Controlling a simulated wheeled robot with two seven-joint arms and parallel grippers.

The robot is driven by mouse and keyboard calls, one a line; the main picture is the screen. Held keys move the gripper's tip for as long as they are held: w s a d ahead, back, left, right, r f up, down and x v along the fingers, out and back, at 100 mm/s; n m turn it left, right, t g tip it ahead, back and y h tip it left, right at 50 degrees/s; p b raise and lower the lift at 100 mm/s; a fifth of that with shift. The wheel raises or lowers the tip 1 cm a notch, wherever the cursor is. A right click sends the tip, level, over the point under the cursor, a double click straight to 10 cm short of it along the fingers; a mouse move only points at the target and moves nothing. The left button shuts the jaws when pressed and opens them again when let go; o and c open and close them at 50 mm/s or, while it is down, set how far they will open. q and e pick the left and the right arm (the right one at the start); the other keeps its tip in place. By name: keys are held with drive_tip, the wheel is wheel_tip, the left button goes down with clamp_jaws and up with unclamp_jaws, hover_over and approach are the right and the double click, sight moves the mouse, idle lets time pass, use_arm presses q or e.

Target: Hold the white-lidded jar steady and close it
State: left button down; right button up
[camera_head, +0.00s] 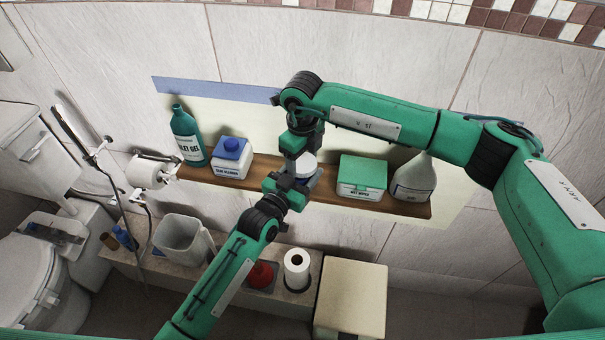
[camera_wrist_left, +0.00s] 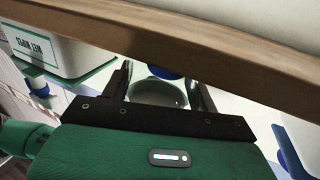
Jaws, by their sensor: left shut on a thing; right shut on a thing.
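The white-lidded jar (camera_head: 307,161) is at the middle of the wooden shelf, largely hidden behind my grippers. Its white lid shows beside the right gripper; only a little of its body can be seen. My left gripper (camera_head: 292,186) reaches up from below and is shut on the jar's body. In the left wrist view the jar's greyish rounded body (camera_wrist_left: 158,93) sits between the two dark fingers. My right gripper (camera_head: 298,156) comes down from above and is shut on the lid. Whether the lid is fully seated is hidden.
On the wooden shelf (camera_head: 380,202) stand a green bottle (camera_head: 187,138), a blue-lidded container (camera_head: 231,160), a green-lidded box (camera_head: 361,178) and a spray bottle (camera_head: 413,182). Below are a bin (camera_head: 180,240), a paper roll (camera_head: 296,268) and a beige cabinet (camera_head: 352,292). The toilet is left.

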drive_tip(key=o, duration=1.1)
drive_tip(key=shift+r, duration=0.15)
wheel_tip(320, 180, up, 4)
drive_tip(key=shift+r, duration=0.15)
drive_tip(key=shift+c, duration=0.4)
